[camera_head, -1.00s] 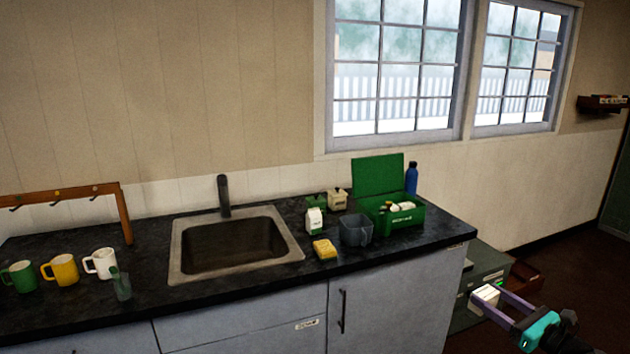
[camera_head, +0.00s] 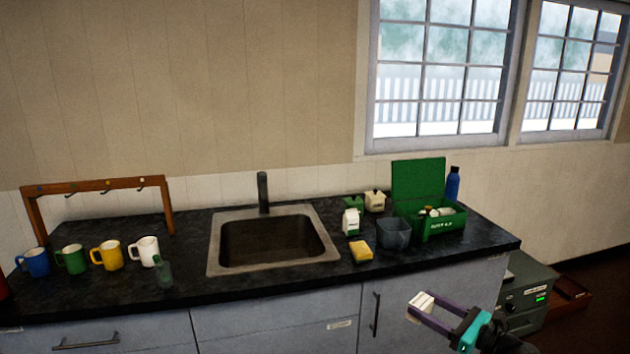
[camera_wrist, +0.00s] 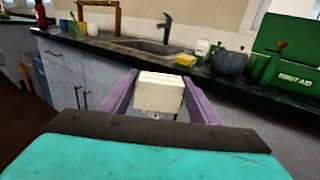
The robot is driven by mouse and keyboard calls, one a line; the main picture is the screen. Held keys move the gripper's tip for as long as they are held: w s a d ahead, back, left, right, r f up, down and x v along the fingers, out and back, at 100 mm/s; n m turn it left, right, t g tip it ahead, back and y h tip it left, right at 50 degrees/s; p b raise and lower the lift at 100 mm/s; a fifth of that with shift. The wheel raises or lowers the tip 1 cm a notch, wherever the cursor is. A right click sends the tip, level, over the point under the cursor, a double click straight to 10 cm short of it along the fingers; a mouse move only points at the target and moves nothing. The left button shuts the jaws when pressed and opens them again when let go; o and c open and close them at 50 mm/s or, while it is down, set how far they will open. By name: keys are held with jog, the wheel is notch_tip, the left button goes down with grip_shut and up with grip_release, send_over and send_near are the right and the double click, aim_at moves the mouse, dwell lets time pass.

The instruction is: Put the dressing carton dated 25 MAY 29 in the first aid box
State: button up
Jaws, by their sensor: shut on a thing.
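My gripper (camera_head: 425,314) is shut on a small white carton (camera_head: 420,303), held in front of the counter's cupboard doors, below the worktop edge. In the wrist view the carton (camera_wrist: 160,93) sits between the two purple fingers; no date can be read on it. The green first aid box (camera_head: 440,228) stands on the right end of the counter with its lid (camera_head: 418,180) up. Some items show inside its opening. In the wrist view the box (camera_wrist: 290,77) is at the right edge, lettered FIRST AID, beyond and to the right of the carton.
A grey tub (camera_head: 394,233), a yellow sponge (camera_head: 361,253) and a white-and-green carton (camera_head: 351,222) stand left of the box. A blue bottle (camera_head: 453,184) is behind it. The sink (camera_head: 217,265) and several mugs are farther left.

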jog(key=a+f+n+g+y, duration=0.2)
jog(key=a, duration=1.1)
jog(key=shift+a+f+g+y, duration=0.15)
jog(key=shift+f+g+y, duration=0.15)
jog(key=shift+g, duration=0.1)
jog(key=shift+s, duration=0.15)
